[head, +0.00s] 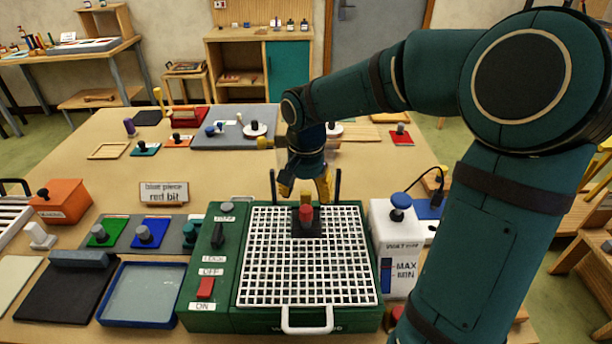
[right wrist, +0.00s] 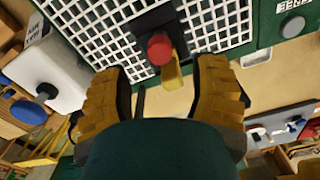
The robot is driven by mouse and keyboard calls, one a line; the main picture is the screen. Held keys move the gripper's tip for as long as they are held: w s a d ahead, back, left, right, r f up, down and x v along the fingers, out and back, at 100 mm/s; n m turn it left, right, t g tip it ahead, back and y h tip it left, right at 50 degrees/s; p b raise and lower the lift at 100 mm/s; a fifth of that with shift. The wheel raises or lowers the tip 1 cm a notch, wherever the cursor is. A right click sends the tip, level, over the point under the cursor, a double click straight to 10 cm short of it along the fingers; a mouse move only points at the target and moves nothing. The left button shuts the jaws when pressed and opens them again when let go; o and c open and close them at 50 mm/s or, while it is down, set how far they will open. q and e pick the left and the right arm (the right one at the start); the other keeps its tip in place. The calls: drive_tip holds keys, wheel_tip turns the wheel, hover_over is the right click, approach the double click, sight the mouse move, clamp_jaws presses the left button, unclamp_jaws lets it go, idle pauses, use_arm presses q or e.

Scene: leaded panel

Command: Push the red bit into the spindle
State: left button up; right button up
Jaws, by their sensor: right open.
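The red bit (head: 306,214) is a short red cylinder standing at a black block (head: 307,230) near the back of the white grid on the green machine. It also shows in the right wrist view (right wrist: 159,48), with a small yellow piece (right wrist: 172,75) beside it. I cannot make out the spindle separately, nor how deep the bit sits. My right gripper (head: 305,190) is just behind and above the bit, fingers pointing down. In the right wrist view its yellow fingers (right wrist: 158,66) are apart with nothing between them. My left gripper is out of view.
The green machine (head: 210,322) has a red switch (head: 205,288) and a white front handle (head: 307,320). A white water tank (head: 388,240) stands at its right. Green (head: 106,233) and blue (head: 150,232) pads with knobs lie left.

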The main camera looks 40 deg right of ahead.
sight(306, 209)
drive_tip(key=shift+r, duration=2.4)
